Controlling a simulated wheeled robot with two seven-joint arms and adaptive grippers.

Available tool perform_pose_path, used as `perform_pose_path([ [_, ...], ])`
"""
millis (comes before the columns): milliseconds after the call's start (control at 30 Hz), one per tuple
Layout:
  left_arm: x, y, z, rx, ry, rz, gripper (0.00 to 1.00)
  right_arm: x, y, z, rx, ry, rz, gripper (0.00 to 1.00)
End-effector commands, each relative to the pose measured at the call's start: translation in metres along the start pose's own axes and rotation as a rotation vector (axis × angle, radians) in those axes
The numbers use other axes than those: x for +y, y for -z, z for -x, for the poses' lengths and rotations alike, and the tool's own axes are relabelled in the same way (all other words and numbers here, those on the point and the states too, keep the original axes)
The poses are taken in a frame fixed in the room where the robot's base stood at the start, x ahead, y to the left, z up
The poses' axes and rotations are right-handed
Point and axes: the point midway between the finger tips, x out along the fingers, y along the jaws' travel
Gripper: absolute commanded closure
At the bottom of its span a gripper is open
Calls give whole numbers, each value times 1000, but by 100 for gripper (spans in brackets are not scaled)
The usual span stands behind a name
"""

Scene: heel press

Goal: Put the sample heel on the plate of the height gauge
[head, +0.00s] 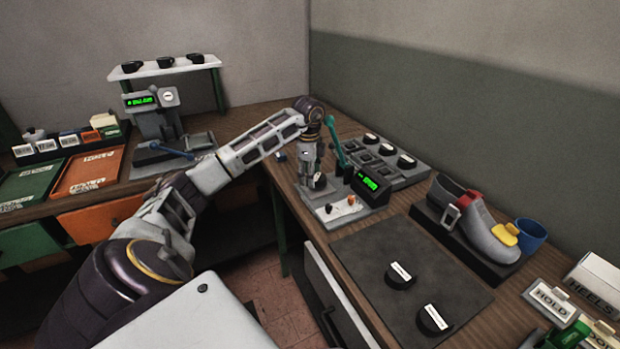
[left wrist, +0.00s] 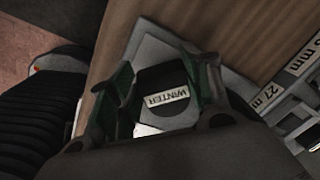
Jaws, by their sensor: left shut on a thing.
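My left gripper (head: 315,180) reaches down over the light grey base of a bench device with a green display (head: 371,183) and a teal lever, which I take for the height gauge. In the left wrist view my left gripper's green fingers (left wrist: 168,88) are shut around a black heel with a white label reading WINTER (left wrist: 158,76). A light grey plate (left wrist: 150,45) shows under and beside the heel. Whether the heel touches the plate is not clear. The fingers hide most of the heel in the head view.
A rack (head: 408,180) of labelled slots stands close behind the device. A dark mat (head: 370,250) with two black heels lies in front, and a grey shoe (head: 478,225) stands to the right. Another device with a display (head: 140,101) is on the left bench.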

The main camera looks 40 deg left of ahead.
Motion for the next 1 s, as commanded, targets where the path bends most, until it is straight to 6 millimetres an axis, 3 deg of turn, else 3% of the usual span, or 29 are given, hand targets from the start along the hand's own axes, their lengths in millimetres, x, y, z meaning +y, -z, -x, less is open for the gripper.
perform_pose_path([
  [167,1,0,-13,1,-1,0,76,0,2,0,3,0,0,60],
  [633,1,0,-16,0,0,0,76,0,2,0,3,0,0,60],
  [667,1,0,-16,0,0,0,47,0,2,0,3,0,0,60],
  [700,1,0,-16,0,0,0,42,0,2,0,3,0,0,60],
  [800,1,0,-16,0,0,0,30,0,2,0,2,1,0,60],
  [1000,1,0,-16,0,0,0,30,-1,2,0,3,1,0,60],
])
